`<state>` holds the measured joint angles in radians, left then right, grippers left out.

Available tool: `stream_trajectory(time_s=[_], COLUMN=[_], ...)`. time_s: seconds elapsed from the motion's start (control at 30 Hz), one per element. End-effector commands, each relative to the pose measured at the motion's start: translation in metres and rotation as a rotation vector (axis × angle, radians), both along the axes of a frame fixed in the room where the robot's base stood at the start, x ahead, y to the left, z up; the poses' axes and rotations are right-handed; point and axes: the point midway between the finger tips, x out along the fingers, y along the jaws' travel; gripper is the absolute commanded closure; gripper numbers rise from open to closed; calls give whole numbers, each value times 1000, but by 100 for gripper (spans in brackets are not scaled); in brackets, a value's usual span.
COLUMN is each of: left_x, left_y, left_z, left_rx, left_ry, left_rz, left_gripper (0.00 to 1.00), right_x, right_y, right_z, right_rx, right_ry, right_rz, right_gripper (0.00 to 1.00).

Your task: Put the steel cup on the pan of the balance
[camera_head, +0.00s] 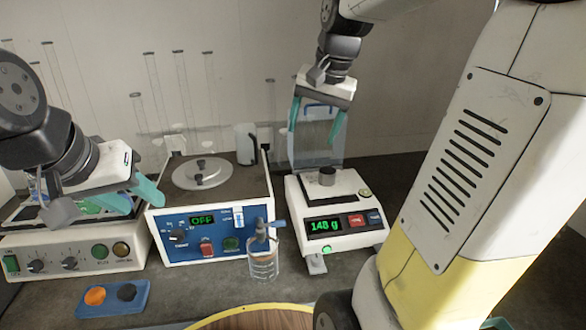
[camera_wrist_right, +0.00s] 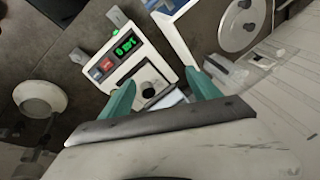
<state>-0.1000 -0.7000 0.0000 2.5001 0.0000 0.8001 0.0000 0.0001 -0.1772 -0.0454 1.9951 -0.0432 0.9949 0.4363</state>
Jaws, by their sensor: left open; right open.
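The balance is a white unit whose green display reads about 148 g. My left gripper (camera_head: 142,198) is open at the left, over a white control unit.
A blue-fronted machine (camera_head: 212,235) with a round lid stands left of the balance. A clear bottle (camera_head: 262,264) stands in front of it. A blue tray (camera_head: 112,310) holds an orange and a dark piece. A white control unit (camera_head: 75,255) is at left; glass tubes stand behind.

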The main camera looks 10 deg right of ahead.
Motion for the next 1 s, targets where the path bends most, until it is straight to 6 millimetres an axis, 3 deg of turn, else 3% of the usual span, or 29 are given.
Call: stream_trajectory(time_s=[0.03, 0.2, 0.4, 0.57, 1.0], left_x=[0, 0, 0, 0, 0], left_y=[0, 0, 0, 0, 0], left_z=[0, 0, 0, 0, 0], left_rx=[0, 0, 0, 0, 0], left_ry=[0, 0, 0, 0, 0], left_rz=[0, 0, 0, 0, 0], left_gripper=[55, 55, 55, 55, 55], right_x=[-23, -88, -134, -145, -145], right_y=[10, 37, 54, 58, 58], right_z=[3, -5, -24, -31, -31], right_rx=[-12, -68, -127, -144, -146], right_ry=[-41, -167, -265, -291, -291], right_rz=[67, 284, 449, 493, 494], right_gripper=[28, 28, 28, 28, 28])
